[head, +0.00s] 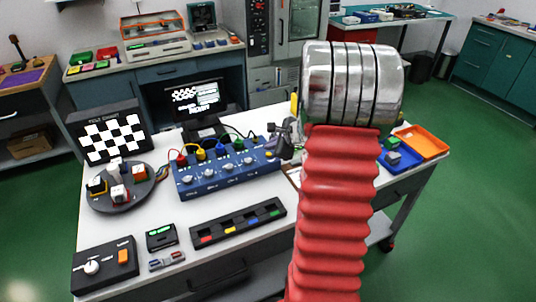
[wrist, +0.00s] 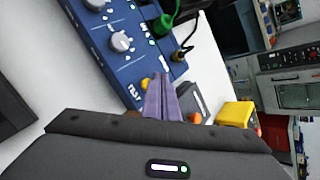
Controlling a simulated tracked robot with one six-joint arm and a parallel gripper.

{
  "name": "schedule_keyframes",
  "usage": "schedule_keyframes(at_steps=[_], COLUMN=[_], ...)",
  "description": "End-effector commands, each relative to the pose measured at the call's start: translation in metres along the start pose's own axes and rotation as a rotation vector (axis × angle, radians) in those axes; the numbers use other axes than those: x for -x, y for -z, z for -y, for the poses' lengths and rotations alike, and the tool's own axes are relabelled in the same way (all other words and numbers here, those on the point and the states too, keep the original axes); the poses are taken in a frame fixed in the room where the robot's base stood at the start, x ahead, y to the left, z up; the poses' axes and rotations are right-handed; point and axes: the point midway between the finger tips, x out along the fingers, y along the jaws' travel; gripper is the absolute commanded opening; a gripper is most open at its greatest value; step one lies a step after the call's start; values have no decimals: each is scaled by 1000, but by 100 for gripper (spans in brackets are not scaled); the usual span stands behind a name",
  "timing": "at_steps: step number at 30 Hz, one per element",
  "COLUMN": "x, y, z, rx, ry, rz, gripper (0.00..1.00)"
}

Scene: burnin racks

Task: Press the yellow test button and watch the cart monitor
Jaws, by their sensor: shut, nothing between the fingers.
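The blue test box (head: 226,174) with knobs and coloured cable plugs stands on the white bench; it also shows in the wrist view (wrist: 112,62). In the wrist view a small yellow button (wrist: 144,83) shows beside the lettering at the box's end, partly hidden by my gripper (wrist: 165,78). My gripper's purple fingers are together and empty, over the box's end; I cannot tell whether they touch the button.
A checkerboard panel (head: 112,136) and a round dark tray (head: 121,195) with cubes are at left. A black control box (head: 104,264) and long dark strip (head: 239,223) lie in front. Blue (head: 402,158) and orange (head: 424,142) trays are at right. In the wrist view a yellow block (wrist: 236,113) is right of my fingers.

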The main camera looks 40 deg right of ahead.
Motion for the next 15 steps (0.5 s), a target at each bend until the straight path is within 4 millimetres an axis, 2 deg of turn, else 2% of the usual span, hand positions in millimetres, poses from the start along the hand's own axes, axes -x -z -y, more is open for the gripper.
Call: schedule_keyframes(at_steps=[15], x=[-4], y=[4], z=[-4], rx=[-2], ry=[-1], rz=[0], gripper=[0])
